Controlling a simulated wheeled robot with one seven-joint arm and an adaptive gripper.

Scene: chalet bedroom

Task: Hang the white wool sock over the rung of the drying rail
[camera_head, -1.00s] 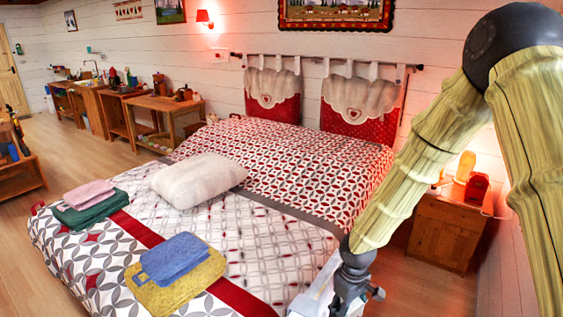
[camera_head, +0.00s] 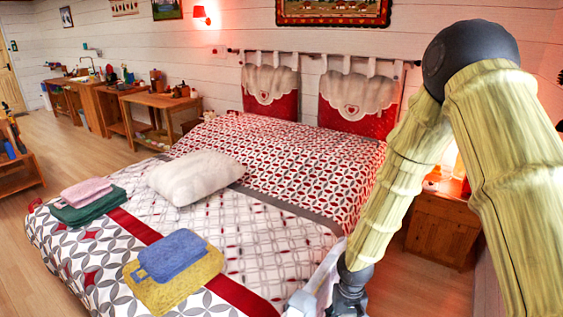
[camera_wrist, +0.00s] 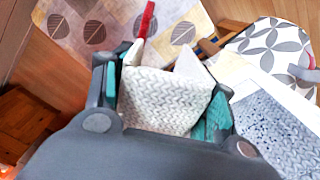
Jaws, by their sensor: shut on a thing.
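In the wrist view, my gripper (camera_wrist: 168,92) has its teal-padded fingers on either side of a white wool sock (camera_wrist: 160,108) with a knitted zigzag pattern. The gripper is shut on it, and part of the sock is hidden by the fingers. In the head view, the dark wrist part of my arm is low, by the bed's right front side, and the fingers are out of sight. A pale bar-like form (camera_head: 328,275) runs beside it; I cannot tell whether it belongs to the drying rail. No rung is clearly visible.
The bed (camera_head: 265,245) fills the middle, with a white pillow (camera_head: 195,178), folded blue (camera_head: 172,255) and yellow (camera_head: 190,290) cloths, and pink (camera_head: 87,192) and green (camera_head: 88,210) ones. A wooden nightstand (camera_head: 440,230) stands right. A grey-blue knitted surface (camera_wrist: 265,125) lies beside my gripper.

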